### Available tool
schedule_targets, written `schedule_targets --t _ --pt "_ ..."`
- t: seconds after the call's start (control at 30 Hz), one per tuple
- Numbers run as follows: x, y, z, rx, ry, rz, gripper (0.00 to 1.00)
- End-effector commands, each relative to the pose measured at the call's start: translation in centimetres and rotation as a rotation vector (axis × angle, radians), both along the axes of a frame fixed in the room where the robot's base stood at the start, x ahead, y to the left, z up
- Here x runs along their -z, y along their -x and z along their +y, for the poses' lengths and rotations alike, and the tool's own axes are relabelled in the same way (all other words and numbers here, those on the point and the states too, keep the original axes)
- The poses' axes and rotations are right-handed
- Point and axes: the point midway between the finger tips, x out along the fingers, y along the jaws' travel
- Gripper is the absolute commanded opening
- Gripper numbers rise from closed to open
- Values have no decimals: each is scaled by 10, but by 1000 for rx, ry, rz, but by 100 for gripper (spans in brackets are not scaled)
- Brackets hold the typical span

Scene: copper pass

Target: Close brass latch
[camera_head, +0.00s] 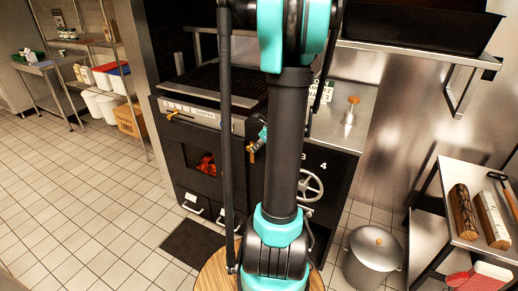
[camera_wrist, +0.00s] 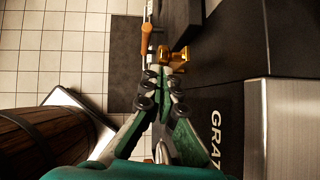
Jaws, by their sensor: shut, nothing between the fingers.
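A brass latch piece (camera_wrist: 178,56) sits on the edge of the dark oven front in the wrist view, right at my fingertips. Beside it to the left is an orange-brown handle (camera_wrist: 147,42) on a thin metal bar. My gripper (camera_wrist: 166,68) is shut and empty, its tips touching or very close to the brass piece; I cannot tell which. In the head view a brass piece (camera_head: 252,151) shows beside my gripper (camera_head: 256,146), at the right of the oven door (camera_head: 186,150) with its glowing window. My arm hides part of this area.
A spoked handwheel (camera_head: 310,185) is on the oven front to the right. A lidded metal bin (camera_head: 374,262) and a steel table (camera_head: 447,174) with logs stand at the right. A round wooden top (camera_head: 213,272) is in the foreground. A dark mat (camera_head: 193,243) lies before the oven. Left floor is clear.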

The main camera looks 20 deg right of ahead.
Motion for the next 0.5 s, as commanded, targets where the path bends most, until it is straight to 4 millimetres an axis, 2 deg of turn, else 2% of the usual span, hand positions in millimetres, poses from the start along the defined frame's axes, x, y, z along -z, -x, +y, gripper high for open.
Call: schedule_targets --t 0.5 --pt "-2 -4 4 -2 30 38 0"
